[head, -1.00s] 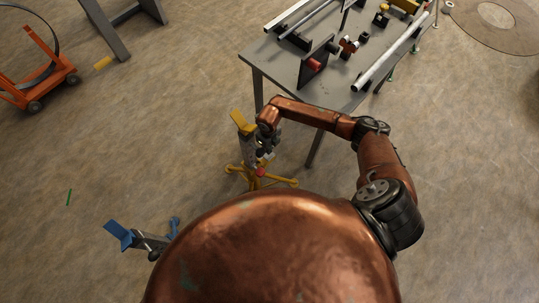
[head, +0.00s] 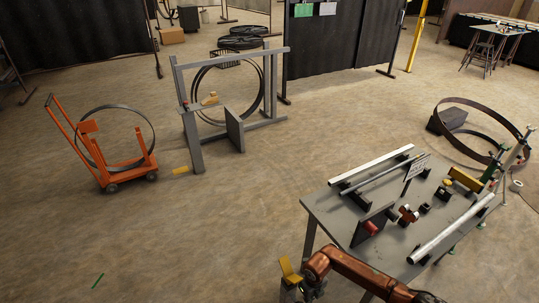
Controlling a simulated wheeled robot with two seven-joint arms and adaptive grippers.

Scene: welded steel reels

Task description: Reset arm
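My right arm (head: 365,272), copper coloured, comes in at the bottom right of the head view. It bends toward the picture's left in front of the table. Its dark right gripper (head: 314,291) points down at the bottom edge, partly cut off. I cannot tell whether its fingers are open or shut. A stand with a yellow V-shaped top (head: 290,271) is close beside it on the left; I cannot tell if they touch. My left arm and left gripper are not in view.
A grey steel table (head: 335,206) with bars, tube and small fixtures stands right beside my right arm. An orange cart (head: 112,172) holding a ring, a grey frame (head: 195,142) with hoops, and a large steel ring (head: 440,118) stand farther off. The floor at left is open.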

